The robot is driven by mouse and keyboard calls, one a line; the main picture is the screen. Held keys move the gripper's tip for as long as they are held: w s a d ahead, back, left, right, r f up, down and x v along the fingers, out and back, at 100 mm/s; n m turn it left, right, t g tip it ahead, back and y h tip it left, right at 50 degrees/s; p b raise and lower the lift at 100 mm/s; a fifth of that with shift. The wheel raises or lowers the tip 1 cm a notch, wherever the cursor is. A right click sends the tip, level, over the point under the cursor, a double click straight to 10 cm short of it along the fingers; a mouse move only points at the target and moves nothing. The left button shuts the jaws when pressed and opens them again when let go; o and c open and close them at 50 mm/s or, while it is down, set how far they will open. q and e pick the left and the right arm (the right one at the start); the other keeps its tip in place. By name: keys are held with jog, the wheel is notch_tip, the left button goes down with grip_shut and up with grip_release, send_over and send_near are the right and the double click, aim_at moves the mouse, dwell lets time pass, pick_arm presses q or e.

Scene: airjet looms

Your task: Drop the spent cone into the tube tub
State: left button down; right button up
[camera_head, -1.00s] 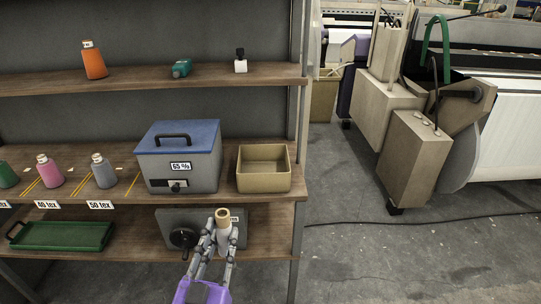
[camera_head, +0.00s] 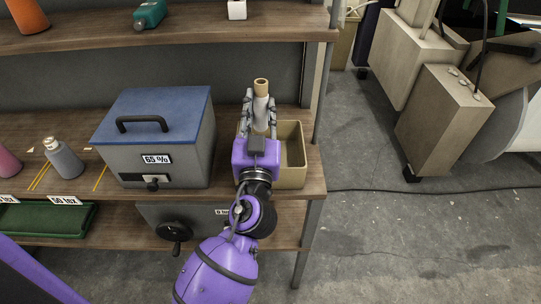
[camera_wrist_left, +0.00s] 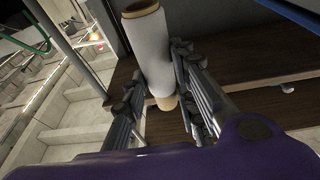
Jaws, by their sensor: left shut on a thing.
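The spent cone (camera_head: 261,103) is pale grey with a tan tube end sticking up. My left gripper (camera_head: 260,115) is shut on it, with fingers on both sides, and holds it roughly upright. The wrist view shows the cone (camera_wrist_left: 151,45) between the fingers (camera_wrist_left: 157,85), with tan at both ends. The tube tub (camera_head: 293,150) is a tan open box on the middle shelf. In the head view my gripper and the cone cover its left part; the visible inside looks empty. I cannot tell how high the cone is above it. My right gripper is not in view.
A grey box with a blue lid (camera_head: 155,125) stands close on the tub's left. The upper shelf (camera_head: 180,30) overhangs behind, and a shelf post (camera_head: 322,85) rises on the right. A grey bottle (camera_head: 64,158) and a green tray (camera_head: 45,218) are farther left.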

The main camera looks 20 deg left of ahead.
aim_at(261, 129)
pick_arm(q)
jog(key=shift+f+b, duration=0.35)
jog(key=shift+f, duration=0.2)
notch_tip(261, 129, down, 3)
jog(key=shift+f+b, duration=0.1)
jog(key=shift+b, duration=0.75)
jog(key=shift+f+b, duration=0.3)
jog(key=shift+f, duration=0.25)
jog(key=c, duration=1.3)
grip_release()
jog(key=shift+c, duration=0.2)
jog(key=shift+f, duration=0.1)
jog(key=shift+s, duration=0.1)
jog(key=v, duration=1.1)
jog(key=shift+s+d, duration=0.15)
jog(key=shift+s, duration=0.2)
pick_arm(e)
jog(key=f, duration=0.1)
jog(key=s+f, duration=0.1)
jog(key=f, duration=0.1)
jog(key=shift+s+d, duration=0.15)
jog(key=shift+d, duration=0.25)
pick_arm(q)
jog(key=shift+f, duration=0.1)
